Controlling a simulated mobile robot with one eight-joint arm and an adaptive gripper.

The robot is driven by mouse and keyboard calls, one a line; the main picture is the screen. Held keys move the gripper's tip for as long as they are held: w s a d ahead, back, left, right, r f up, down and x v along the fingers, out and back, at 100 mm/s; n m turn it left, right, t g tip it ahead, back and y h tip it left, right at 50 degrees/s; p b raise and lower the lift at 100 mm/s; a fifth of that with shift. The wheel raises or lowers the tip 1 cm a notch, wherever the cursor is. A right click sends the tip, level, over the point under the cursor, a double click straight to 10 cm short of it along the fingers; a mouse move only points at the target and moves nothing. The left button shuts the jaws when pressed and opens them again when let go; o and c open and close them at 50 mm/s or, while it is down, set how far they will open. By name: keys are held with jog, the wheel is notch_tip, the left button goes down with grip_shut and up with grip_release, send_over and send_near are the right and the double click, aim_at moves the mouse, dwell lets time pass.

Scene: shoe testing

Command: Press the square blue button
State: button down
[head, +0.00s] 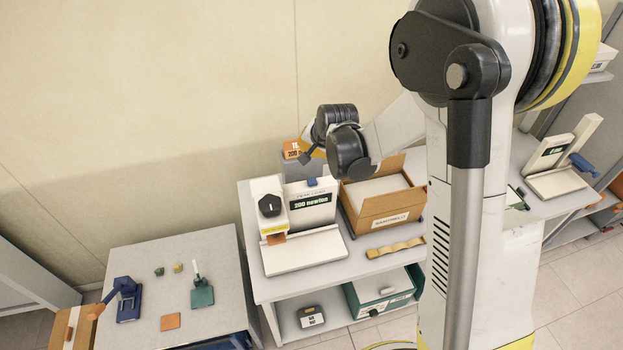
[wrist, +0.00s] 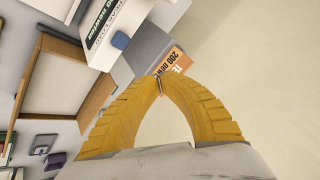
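A small blue button (head: 312,181) sits on top of the white testing machine (head: 310,250), above a dark display (head: 311,201) with green text reading 200 newton. In the wrist view the blue button (wrist: 120,40) is to the upper left of my fingertips, apart from them. My gripper (wrist: 160,82) has two yellow ribbed fingers whose tips meet, with nothing seen held between them. In the head view my dark wrist hides most of the gripper, which is above and behind the machine.
An orange label block (head: 291,149) on a grey box stands behind the machine; it also shows beyond my fingertips (wrist: 177,58). An open cardboard box (head: 388,210) stands right of the machine. A lower table (head: 215,250) with small tools is at left.

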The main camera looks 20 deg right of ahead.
aim_at(310, 179)
notch_tip(310, 179, down, 8)
jog(key=b, duration=0.5)
jog(key=shift+f+b, duration=0.15)
jog(key=shift+b, duration=0.25)
jog(key=shift+f, duration=0.25)
jog(key=shift+b, duration=0.3)
dwell(0.5)
jog(key=shift+f+b, duration=0.4)
jog(key=shift+b, duration=0.1)
jog(key=shift+f+b, duration=0.5)
jog(key=shift+f, duration=0.05)
dwell(0.5)
jog(key=shift+r, duration=0.15)
jog(key=shift+r+p, duration=0.55)
jog(key=shift+r, duration=0.3)
jog(key=shift+r, duration=0.1)
jog(key=shift+r+p, duration=1.5)
jog(key=shift+r, duration=0.9)
